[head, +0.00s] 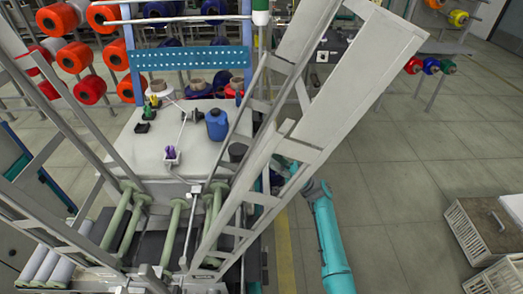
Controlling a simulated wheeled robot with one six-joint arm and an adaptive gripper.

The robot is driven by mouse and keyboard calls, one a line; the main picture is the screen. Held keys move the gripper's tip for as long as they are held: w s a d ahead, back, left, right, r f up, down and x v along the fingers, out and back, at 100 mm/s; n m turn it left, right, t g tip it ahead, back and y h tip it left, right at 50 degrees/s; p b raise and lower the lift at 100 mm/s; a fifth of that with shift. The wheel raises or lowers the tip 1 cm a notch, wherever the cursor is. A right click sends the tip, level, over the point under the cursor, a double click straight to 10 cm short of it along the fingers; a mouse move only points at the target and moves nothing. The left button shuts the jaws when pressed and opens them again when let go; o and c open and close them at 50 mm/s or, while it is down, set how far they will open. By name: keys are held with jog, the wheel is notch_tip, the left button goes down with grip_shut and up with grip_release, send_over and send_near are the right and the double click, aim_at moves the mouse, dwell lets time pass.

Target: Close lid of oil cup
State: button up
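I cannot make out the oil cup or its lid for certain. A small white cup-like holder with something purple in it (171,156) stands near the front edge of the white machine top (195,138). A blue bottle-shaped container with a dark top (217,125) stands behind it to the right. My teal arm (326,232) rises at the lower right and bends left behind the slanted white frame. My gripper is not visible; the frame covers the arm's far end.
A large slanted white frame (345,85) crosses the view in front of the machine. Pale green rollers (172,232) lie at the front. Orange spools (75,56) hang at the back left. White crates (470,232) stand at the far right.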

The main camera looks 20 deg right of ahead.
jog(key=shift+v, duration=2.3)
